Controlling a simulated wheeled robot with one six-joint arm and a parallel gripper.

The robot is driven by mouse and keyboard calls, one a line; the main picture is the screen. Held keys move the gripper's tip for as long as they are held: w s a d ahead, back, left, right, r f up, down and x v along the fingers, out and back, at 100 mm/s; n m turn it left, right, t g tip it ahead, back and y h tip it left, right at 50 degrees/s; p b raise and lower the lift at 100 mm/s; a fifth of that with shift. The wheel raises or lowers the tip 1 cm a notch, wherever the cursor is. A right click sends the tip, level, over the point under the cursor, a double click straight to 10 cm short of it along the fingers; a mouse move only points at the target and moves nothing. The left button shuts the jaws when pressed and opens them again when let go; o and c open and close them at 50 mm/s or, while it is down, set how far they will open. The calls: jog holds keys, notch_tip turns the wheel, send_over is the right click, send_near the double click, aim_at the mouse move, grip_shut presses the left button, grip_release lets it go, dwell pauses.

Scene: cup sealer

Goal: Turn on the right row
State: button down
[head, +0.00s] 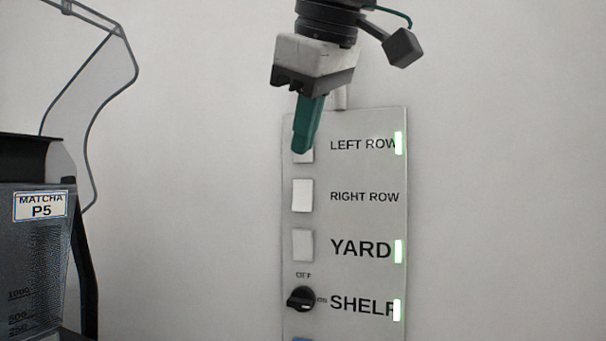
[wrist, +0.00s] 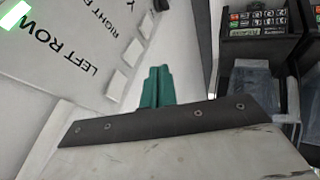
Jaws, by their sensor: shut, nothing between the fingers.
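A white wall panel (head: 365,225) carries labelled switches in a column. The right row switch (head: 303,195) is a pale rocker beside the words RIGHT ROW, and no lit bar shows by its label. The left row switch (head: 304,157) is above it, partly hidden by my gripper, with a lit green-white bar (head: 398,143) at its label. My gripper (head: 302,146) is shut and empty, its green fingers pointing down in front of the left row switch. In the wrist view the shut fingers (wrist: 157,88) are near the panel (wrist: 75,45); I cannot tell whether they touch it.
Below are the yard switch (head: 303,244) and the black shelf knob (head: 300,298); YARD and SHELF have lit bars. A container labelled MATCHA P5 (head: 40,250) stands at the left. A black device with a keypad (wrist: 265,25) is at the wrist view's right.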

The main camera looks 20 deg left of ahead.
aim_at(301, 195)
jog(key=x, duration=0.3)
jog(key=w+x, duration=0.1)
jog(key=x, duration=0.7)
jog(key=shift+w+d+r, duration=0.35)
jog(key=shift+w+d, duration=0.05)
jog(key=shift+w, duration=0.75)
